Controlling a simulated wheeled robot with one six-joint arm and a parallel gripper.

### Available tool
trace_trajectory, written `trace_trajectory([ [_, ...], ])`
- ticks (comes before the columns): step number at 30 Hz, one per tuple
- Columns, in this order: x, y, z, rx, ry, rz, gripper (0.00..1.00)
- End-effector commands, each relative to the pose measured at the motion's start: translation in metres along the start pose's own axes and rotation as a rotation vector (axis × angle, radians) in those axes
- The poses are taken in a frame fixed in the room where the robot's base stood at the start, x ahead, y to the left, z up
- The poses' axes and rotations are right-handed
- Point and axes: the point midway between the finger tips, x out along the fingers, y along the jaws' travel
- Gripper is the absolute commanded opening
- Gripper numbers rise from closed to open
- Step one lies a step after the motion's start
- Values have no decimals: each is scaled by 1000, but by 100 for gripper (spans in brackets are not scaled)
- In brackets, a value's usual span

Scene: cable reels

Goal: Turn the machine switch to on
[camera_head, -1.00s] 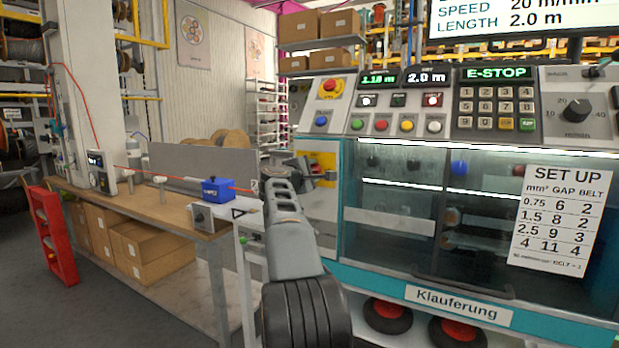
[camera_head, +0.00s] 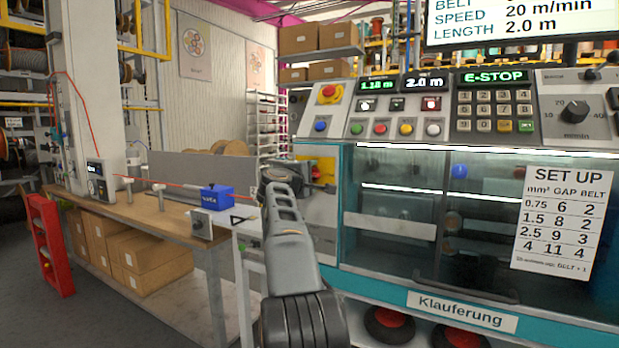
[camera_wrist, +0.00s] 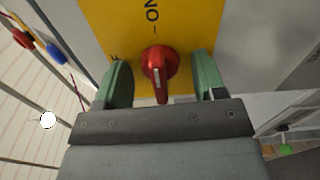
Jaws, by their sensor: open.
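The machine switch (camera_wrist: 158,68) is a red rotary knob on a yellow plate (camera_wrist: 190,25) in the wrist view. The word ON is printed on the plate, beyond the knob in the picture. My gripper (camera_wrist: 160,85) is open, with one green finger on each side of the knob and visible gaps between. In the head view my gripper (camera_head: 280,180) is in front of the yellow plate (camera_head: 323,170), and the knob is mostly hidden behind my arm.
The machine's control panel (camera_head: 440,105) shows E-STOP, above a glass-fronted cabinet (camera_head: 400,220). A red emergency button (camera_head: 328,92) sits on its left end. A workbench (camera_head: 150,215) with a blue device (camera_head: 216,196) stands left. A red ladder-like rack (camera_head: 50,245) stands on the floor.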

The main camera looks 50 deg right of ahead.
Motion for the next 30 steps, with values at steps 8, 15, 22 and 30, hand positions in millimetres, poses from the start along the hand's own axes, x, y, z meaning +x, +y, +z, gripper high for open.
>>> trace_trajectory([
  [8,-4,-1,0,0,1,1,64],
  [15,-23,-2,0,1,1,2,64],
  [22,-42,-2,0,0,1,2,64],
  [30,-65,-2,0,0,1,2,64],
])
